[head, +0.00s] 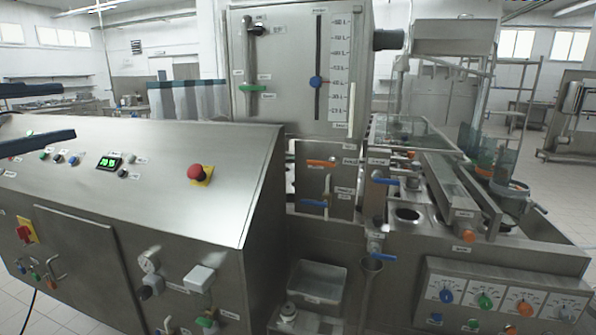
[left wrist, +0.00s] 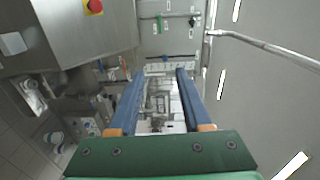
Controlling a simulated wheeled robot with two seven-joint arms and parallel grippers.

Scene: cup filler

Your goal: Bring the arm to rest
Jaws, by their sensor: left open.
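My left gripper (head: 68,111) shows at the left edge of the head view, as two dark blue fingers spread apart, one above the other. It is in front of the sloped steel control panel (head: 150,190), on the panel's left side. In the left wrist view my left gripper (left wrist: 160,71) has its two blue fingers parallel and apart, with nothing between them. The green gripper body is at the bottom of that view. Most of the left arm is out of the head view. My right gripper is in neither view.
The panel carries a red emergency button (head: 195,172) and a green display (head: 109,161). A tall steel hopper (head: 297,75) with two slide levers stands behind it. The filler's conveyor section (head: 440,195) and a dial box (head: 503,297) are at right. Tiled floor lies around.

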